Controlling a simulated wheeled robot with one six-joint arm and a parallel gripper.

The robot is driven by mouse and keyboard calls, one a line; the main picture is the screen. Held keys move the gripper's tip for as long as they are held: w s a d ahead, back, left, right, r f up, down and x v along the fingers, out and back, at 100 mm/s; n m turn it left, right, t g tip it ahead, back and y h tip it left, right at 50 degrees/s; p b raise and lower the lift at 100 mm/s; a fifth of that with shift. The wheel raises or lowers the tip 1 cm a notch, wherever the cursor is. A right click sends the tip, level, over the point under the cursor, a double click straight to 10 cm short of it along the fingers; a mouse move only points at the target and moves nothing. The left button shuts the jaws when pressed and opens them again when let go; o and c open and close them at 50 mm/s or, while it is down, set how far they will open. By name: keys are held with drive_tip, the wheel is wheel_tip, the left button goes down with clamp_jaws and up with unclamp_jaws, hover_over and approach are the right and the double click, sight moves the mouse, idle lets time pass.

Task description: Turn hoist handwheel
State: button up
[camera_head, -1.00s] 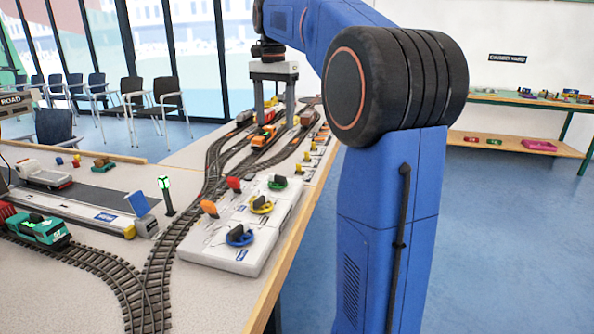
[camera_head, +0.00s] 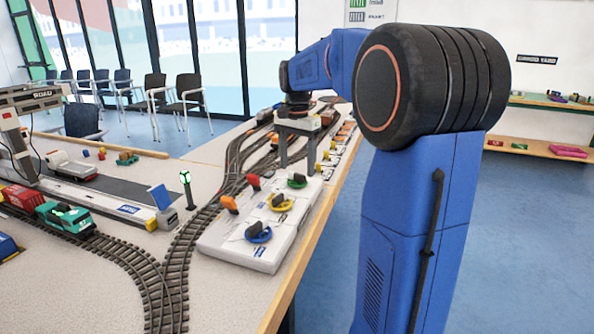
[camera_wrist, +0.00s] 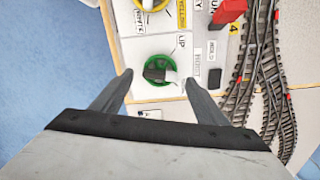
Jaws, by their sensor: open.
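A white control panel (camera_head: 222,240) lies along the table edge with a blue handwheel (camera_head: 258,234), a yellow handwheel (camera_head: 280,203) and a green handwheel (camera_head: 297,181). In the wrist view the green handwheel (camera_wrist: 150,86) has a dark grip across it, and labels reading UP and HOIST beside it. My gripper (camera_head: 297,168) points down above the green handwheel. It is open and empty in the wrist view (camera_wrist: 159,80), one finger on each side of the green handwheel. The fingers appear apart from the wheel; the exact height gap cannot be told.
An orange lever (camera_head: 229,203) and a red lever (camera_head: 254,182) stand on the panel left of the wheels. A signal post (camera_head: 187,190), tracks (camera_head: 178,262), a teal locomotive (camera_head: 66,217) and a crane marked ROAD (camera_head: 36,102) are further left.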

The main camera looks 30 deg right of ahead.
sight(297, 179)
drive_tip(key=shift+f, duration=1.2)
drive_tip(key=shift+c, duration=0.7)
drive_tip(key=c, duration=0.9)
drive_tip(key=shift+n, duration=0.4)
drive_tip(key=n, duration=0.5)
drive_tip(key=shift+n, duration=0.3)
drive_tip(key=n, duration=0.6)
drive_tip(key=shift+r+n, duration=0.1)
drive_tip(key=shift+n, duration=0.2)
